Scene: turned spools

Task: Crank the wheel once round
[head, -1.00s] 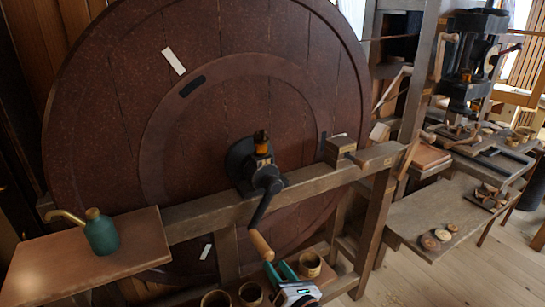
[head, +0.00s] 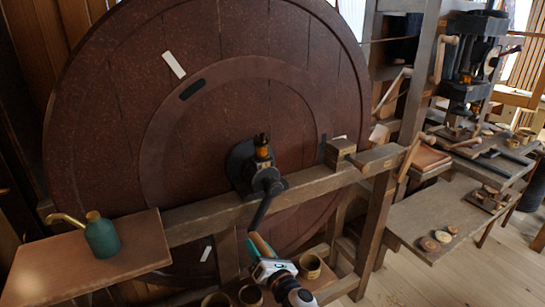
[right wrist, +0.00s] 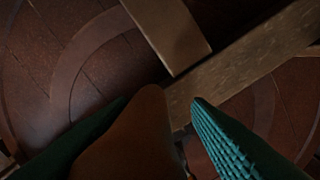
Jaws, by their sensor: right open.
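The large dark red wooden wheel (head: 110,130) stands upright behind a beam. Its black crank (head: 266,186) comes out from the hub and points down. The wooden crank handle (head: 262,243) is at the crank's lower end. My right gripper (head: 260,249) is at the handle, jaws open, one finger on each side. In the right wrist view the brown handle (right wrist: 135,135) lies between the dark green left finger and the ribbed teal right finger, with a gap at the right finger. The handle's far end is hidden in the head view. My left gripper is not in view.
A wooden beam (head: 205,216) crosses before the wheel, with a block (head: 340,152) on it. A green oil can (head: 101,235) stands on the left shelf (head: 60,270). Wooden cups (head: 310,265) sit low near my right gripper. A side bench (head: 415,215) holds round pieces.

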